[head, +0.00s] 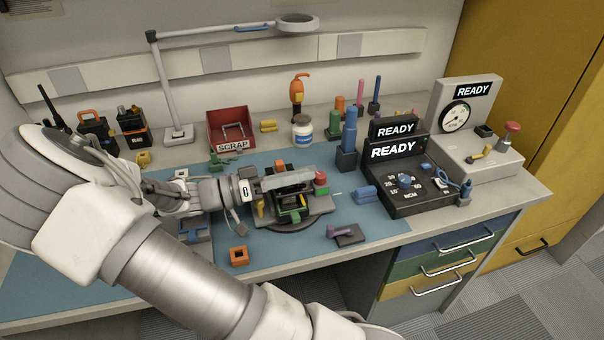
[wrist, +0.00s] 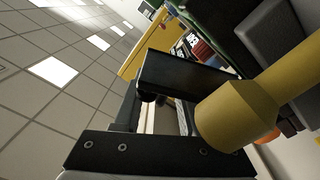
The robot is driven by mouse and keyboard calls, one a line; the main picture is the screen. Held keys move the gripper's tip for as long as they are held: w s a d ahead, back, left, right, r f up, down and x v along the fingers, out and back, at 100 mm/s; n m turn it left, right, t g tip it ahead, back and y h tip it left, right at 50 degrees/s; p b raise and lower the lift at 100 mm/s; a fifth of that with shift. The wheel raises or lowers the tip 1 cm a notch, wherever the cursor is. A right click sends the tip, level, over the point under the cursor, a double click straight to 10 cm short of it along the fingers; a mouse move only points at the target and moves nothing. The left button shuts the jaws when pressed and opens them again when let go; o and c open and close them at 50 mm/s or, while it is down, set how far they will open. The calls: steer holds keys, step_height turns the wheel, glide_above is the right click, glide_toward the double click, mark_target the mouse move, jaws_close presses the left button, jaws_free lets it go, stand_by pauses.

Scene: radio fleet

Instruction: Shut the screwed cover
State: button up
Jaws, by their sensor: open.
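A device with a grey cover (head: 288,180) sits on a fixture (head: 318,206) over a dark round turntable (head: 292,226). The cover appears raised and slightly tilted above a green and black body (head: 292,214). My gripper (head: 262,188) is open at the device's left side, close to the cover's left end; whether it touches is unclear. A yellow part (head: 260,209) shows just below the gripper. In the wrist view, a large yellow knob-like part (wrist: 240,110) lies close to dark gripper parts, with a green edge (wrist: 215,25) above. The cover's screws cannot be made out.
A red scrap bin (head: 229,130), white jar (head: 302,130) and lamp stand behind. A torque unit (head: 405,185) marked READY stands right, near a blue-handled driver (head: 348,140). An orange square part (head: 239,256) and a purple tool (head: 342,234) lie in front on the blue mat.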

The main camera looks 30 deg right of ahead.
steer(key=v, duration=0.6)
steer(key=shift+a, duration=0.3)
steer(key=shift+c, duration=0.3)
